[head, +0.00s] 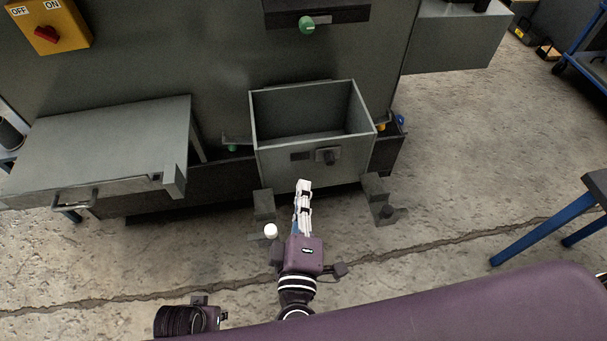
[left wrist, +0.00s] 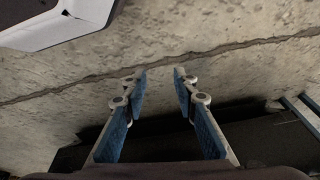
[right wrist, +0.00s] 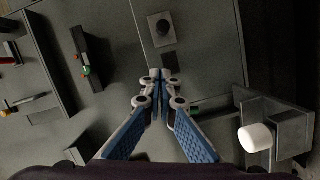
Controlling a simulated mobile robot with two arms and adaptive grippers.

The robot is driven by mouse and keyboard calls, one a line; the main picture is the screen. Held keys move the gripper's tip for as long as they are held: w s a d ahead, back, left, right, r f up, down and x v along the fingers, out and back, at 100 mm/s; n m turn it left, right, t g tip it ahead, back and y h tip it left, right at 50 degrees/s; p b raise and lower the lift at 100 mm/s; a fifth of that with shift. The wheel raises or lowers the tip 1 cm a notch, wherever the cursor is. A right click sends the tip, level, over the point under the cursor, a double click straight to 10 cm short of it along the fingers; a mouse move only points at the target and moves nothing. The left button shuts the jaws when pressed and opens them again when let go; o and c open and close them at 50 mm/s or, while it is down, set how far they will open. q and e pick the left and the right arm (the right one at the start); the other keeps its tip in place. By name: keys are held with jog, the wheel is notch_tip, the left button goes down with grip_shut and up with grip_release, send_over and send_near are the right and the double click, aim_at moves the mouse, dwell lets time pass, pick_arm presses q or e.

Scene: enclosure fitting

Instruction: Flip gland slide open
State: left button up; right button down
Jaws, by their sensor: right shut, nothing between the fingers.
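The open-topped grey enclosure box (head: 268,155) stands in front of the cabinet. My left gripper (left wrist: 160,75) is open and empty above the floor.
Grey brackets flank the box front, left (head: 264,204) and right (head: 378,195). A white cap (head: 270,231) is beside my right gripper. A grey table (head: 110,140) stands left, a blue-legged stand (head: 540,230) right.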

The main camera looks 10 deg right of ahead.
pick_arm(q)
jog(key=shift+r, duration=0.25)
pick_arm(e)
jog(key=v, duration=0.3)
jog(key=shift+a, duration=0.1)
pick_arm(q)
jog(key=shift+a, duration=0.1)
